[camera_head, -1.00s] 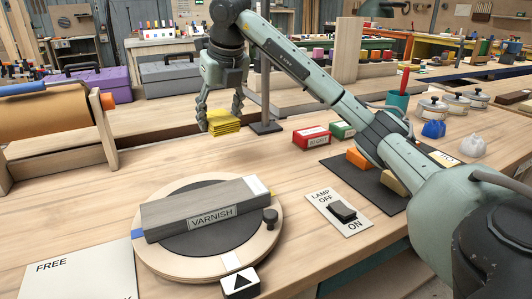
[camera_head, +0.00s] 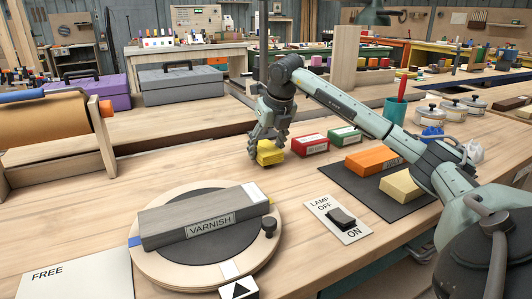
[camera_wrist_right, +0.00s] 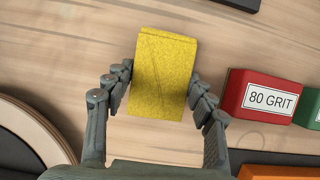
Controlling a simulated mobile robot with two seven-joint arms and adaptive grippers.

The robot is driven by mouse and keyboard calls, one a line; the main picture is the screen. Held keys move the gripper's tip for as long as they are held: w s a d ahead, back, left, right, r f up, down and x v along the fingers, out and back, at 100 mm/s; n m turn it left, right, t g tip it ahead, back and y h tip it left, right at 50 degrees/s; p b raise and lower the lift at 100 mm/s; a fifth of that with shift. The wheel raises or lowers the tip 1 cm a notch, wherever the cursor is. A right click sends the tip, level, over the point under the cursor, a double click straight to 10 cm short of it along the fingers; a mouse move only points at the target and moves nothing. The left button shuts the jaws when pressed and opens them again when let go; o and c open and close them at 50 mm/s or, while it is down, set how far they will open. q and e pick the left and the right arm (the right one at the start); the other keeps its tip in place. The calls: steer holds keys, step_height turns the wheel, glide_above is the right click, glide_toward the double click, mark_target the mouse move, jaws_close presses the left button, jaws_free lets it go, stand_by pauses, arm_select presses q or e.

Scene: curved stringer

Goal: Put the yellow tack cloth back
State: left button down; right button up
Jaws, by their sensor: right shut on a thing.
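The yellow tack cloth (camera_head: 269,153) is a folded yellow block held between the fingers of my right gripper (camera_head: 268,147), left of the red block on the bench. In the right wrist view the cloth (camera_wrist_right: 162,75) sits between both fingers of my right gripper (camera_wrist_right: 160,92), which is shut on it. Bare wood shows around it there. I cannot tell whether its underside touches the bench. My left gripper is not in view.
The red 80 GRIT block (camera_head: 310,141) and a green block (camera_head: 344,135) stand right of the cloth. A dark mat (camera_head: 372,190) carries orange and pale yellow blocks. A turntable (camera_head: 160,272) bears the VARNISH board (camera_head: 205,218). A lamp switch (camera_head: 340,217) lies nearby. Bare bench is left of the cloth.

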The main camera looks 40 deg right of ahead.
steer(key=shift+f, duration=0.7)
steer(key=shift+f, duration=0.15)
steer(key=o, duration=1)
